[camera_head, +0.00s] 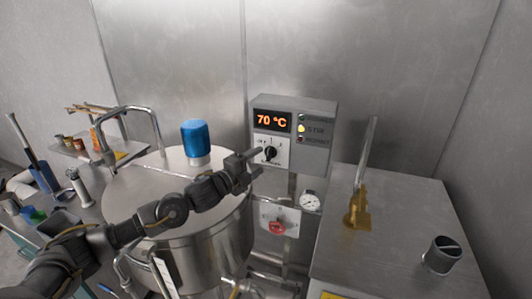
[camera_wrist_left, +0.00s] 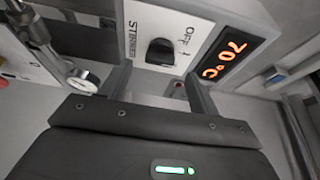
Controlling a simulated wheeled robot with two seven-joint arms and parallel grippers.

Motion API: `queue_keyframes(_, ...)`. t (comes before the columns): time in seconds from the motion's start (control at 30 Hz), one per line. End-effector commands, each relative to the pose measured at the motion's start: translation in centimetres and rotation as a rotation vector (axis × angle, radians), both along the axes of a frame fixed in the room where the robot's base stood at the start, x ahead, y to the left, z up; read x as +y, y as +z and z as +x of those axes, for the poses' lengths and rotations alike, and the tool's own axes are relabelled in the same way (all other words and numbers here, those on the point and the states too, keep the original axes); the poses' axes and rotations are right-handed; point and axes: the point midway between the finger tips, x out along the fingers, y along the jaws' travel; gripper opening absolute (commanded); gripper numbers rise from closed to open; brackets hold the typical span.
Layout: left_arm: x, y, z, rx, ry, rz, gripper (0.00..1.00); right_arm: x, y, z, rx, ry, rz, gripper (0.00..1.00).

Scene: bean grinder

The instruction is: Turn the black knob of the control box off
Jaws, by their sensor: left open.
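The control box (camera_head: 318,112) hangs on the metal wall in the head view, with an orange display reading 70 °C. Its black knob (camera_head: 270,153) sits on a white plate below the display. In the left wrist view the black knob (camera_wrist_left: 160,51) shows beside the printed words OFF and STIRRER. My left gripper (camera_head: 256,163) is open just in front of the plate. In the left wrist view its two fingers (camera_wrist_left: 158,84) stand apart, with the knob ahead, between their lines. I cannot tell whether they touch it. My right gripper is not in view.
A steel vessel (camera_head: 140,190) with a blue cap (camera_head: 196,138) stands under my left arm. A red knob (camera_head: 277,227) and a round gauge (camera_head: 310,201) are below the box.

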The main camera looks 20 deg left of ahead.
Motion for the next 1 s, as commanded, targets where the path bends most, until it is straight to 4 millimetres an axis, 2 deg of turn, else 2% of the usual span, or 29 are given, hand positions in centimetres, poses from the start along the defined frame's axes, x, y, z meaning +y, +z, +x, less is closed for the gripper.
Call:
queue_keyframes(0.03, -0.5, 0.5, 0.9, 0.000, 0.001, -0.002, 0.62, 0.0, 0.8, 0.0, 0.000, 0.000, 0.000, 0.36)
queue_keyframes(0.1, -0.9, 0.4, 1.9, 0.001, 0.001, -0.002, 0.62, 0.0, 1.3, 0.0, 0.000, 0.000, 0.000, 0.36)
queue_keyframes(0.3, -1.8, 0.1, 3.7, 0.001, 0.002, 0.000, 0.62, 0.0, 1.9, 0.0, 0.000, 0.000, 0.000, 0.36)
queue_keyframes(0.67, -2.0, 0.0, 4.1, 0.000, 0.000, 0.000, 0.62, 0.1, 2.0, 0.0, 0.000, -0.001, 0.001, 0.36)
queue_keyframes(1.0, -2.0, -0.1, 4.1, 0.001, 0.001, 0.000, 0.19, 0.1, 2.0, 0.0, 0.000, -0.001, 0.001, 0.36)
